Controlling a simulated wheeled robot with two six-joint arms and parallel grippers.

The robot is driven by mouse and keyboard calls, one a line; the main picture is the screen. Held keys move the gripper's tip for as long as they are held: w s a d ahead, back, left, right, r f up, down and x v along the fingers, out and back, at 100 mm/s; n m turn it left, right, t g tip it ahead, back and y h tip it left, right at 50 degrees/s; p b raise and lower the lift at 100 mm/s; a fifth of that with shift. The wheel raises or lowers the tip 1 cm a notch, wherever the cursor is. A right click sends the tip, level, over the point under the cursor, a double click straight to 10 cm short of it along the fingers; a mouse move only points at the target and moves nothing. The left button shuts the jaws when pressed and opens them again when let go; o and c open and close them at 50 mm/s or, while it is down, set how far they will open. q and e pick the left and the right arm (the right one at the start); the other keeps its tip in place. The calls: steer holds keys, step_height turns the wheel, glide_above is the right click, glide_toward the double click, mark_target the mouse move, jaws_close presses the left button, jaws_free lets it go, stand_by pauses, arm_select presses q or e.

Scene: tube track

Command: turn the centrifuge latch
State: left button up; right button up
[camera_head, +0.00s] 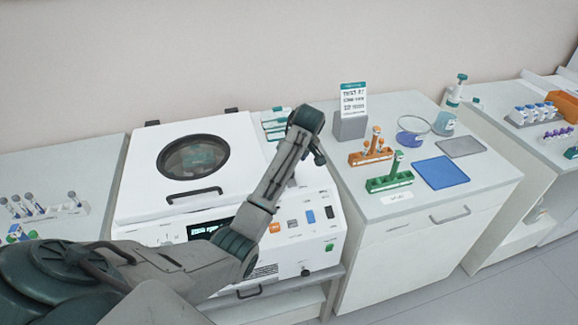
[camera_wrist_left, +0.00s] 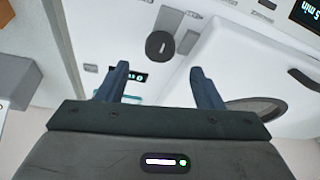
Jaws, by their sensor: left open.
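The white centrifuge (camera_head: 255,140) stands on the left bench with its lid down. The lid has a dark round window (camera_head: 193,157) and a black bar handle (camera_head: 195,195). In the left wrist view a round dark latch knob (camera_wrist_left: 160,45) with a pale slot mark sits on the white top beside the lid (camera_wrist_left: 235,60). My left gripper (camera_wrist_left: 160,72) is open and empty, with its two fingers apart and the knob showing between and just beyond their tips. In the head view my left arm crosses the centrifuge front and hides the knob. My right gripper is not in view.
The right bench holds an orange tube rack (camera_head: 370,157), a green tube rack (camera_head: 389,183), a blue mat (camera_head: 442,172) and a sign (camera_head: 353,100). Another tube rack (camera_head: 40,212) is at far left. The centrifuge front carries a display (camera_head: 208,228) and buttons.

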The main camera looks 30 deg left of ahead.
arm_select(q)
steer(key=p+x, duration=0.1)
steer(key=x, duration=0.5)
steer(key=shift+f, duration=0.2)
steer(key=shift+c, duration=0.2)
steer(key=shift+p, duration=0.35)
steer(key=c, duration=0.9)
